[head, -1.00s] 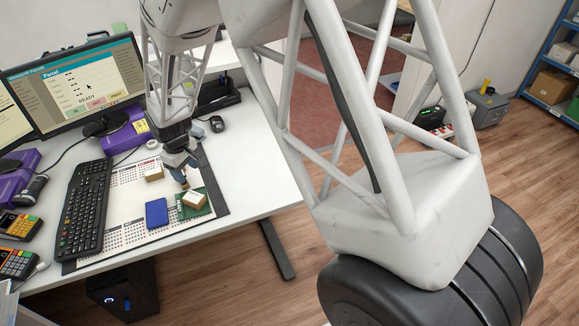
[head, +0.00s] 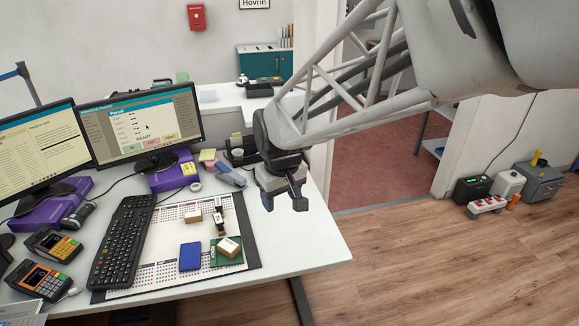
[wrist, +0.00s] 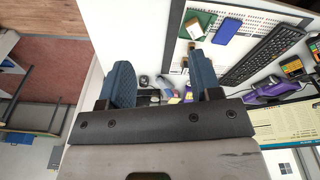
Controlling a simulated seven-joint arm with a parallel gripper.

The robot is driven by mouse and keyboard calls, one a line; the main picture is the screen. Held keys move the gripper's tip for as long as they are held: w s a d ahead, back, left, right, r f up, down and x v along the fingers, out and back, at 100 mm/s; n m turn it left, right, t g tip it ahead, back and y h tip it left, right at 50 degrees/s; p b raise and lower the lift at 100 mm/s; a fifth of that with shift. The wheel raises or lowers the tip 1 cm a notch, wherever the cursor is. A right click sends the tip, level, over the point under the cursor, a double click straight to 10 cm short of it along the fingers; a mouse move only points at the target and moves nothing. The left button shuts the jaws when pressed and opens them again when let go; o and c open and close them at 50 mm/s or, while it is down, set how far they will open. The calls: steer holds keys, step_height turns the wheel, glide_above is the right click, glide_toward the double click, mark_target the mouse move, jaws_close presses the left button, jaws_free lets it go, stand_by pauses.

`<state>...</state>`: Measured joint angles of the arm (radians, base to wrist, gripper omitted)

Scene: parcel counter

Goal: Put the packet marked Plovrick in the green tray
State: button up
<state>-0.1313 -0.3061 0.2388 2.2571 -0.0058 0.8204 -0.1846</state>
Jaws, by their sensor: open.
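A tan packet with a pale label (head: 229,247) lies on the green tray (head: 214,261) on the desk mat. Its lettering is too small to read. Another tan packet (head: 193,216) lies on the mat behind the blue tray (head: 190,258), its marking also unreadable. The green tray shows in the wrist view (wrist: 207,18) near the top. My gripper (head: 285,203) is open and empty, in the air by the desk's right side, to the right of and above the green tray. Its two blue fingers show apart in the wrist view (wrist: 163,82).
Small dark-and-white upright items (head: 219,222) stand on the mat just behind the green tray. A keyboard (head: 122,240) lies left of the mat, with card terminals (head: 38,280) beyond it. A monitor (head: 150,125) stands at the back. The desk's right front strip is clear.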

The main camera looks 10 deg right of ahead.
steer(key=s+d+r+m, duration=0.2)
steer(key=s+d, duration=0.1)
steer(key=s, duration=0.6)
steer(key=s+d+r+m+t, duration=0.1)
steer(key=s+d+r, duration=0.2)
steer(key=s, duration=0.6)
steer(key=shift+s+d+m, duration=0.25)
steer(key=shift+d+m, duration=0.1)
steer(key=shift+m, duration=0.05)
